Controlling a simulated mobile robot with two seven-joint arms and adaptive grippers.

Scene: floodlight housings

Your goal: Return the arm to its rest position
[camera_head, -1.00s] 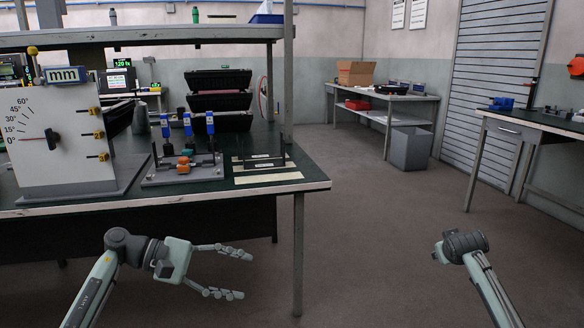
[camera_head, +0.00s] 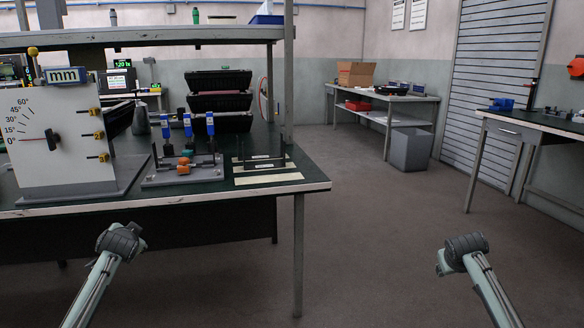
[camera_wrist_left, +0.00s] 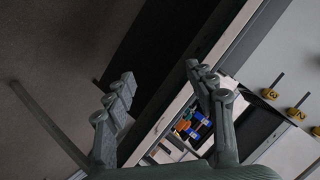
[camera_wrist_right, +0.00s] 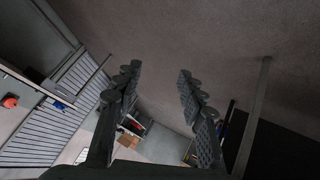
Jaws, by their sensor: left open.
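My left arm (camera_head: 108,262) comes in at the lower left of the head view, in front of the workbench, with its gripper out of sight there. In the left wrist view my left gripper (camera_wrist_left: 160,84) is open and empty, its two fingers well apart. My right arm (camera_head: 478,268) stands at the lower right of the head view over open floor, its gripper also hidden there. In the right wrist view my right gripper (camera_wrist_right: 158,72) is open with nothing between its fingers.
The workbench (camera_head: 240,196) holds a white angle-scale fixture (camera_head: 60,140), a rack with blue-topped tools (camera_head: 186,170) and stacked black trays (camera_head: 220,100). A grey bin (camera_head: 411,149) stands by the back table (camera_head: 400,97). The floor between my arms is clear.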

